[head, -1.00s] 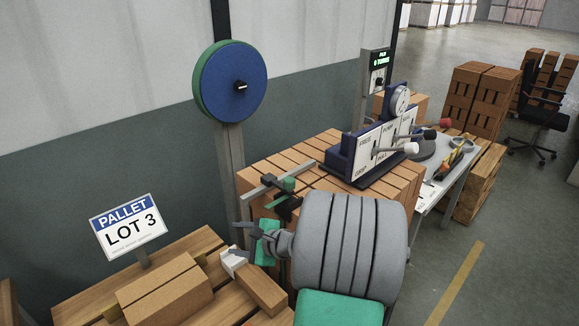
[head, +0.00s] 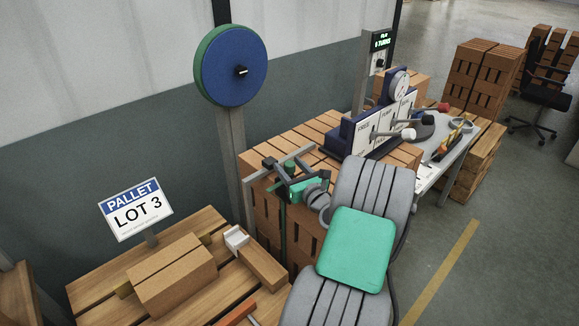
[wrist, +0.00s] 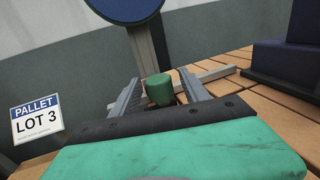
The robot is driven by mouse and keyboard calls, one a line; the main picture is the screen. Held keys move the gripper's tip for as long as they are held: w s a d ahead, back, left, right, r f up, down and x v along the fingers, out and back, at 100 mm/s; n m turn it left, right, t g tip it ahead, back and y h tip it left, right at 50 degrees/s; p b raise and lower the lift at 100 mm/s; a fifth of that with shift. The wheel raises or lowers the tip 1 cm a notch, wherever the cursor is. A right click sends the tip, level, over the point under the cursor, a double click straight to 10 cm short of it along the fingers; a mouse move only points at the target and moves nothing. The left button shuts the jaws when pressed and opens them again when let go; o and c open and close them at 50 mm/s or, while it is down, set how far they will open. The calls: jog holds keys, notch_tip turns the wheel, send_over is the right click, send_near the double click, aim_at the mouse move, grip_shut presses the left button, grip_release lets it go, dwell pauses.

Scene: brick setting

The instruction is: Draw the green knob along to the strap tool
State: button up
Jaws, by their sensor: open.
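The green knob (wrist: 159,89) stands upright between the two fingers of my open gripper (wrist: 158,76) in the wrist view, with a gap visible on each side. In the head view the knob (head: 290,166) is small and partly hidden by my gripper (head: 276,177), which is over the near left edge of the brick stack. A grey bar (wrist: 212,74) runs beside the knob.
A blue reel on a post (head: 232,70) rises behind the stack. A grey table (head: 455,150) with small tools stands at right.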

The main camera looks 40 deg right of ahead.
grip_shut()
dwell(0.5)
dwell(0.8)
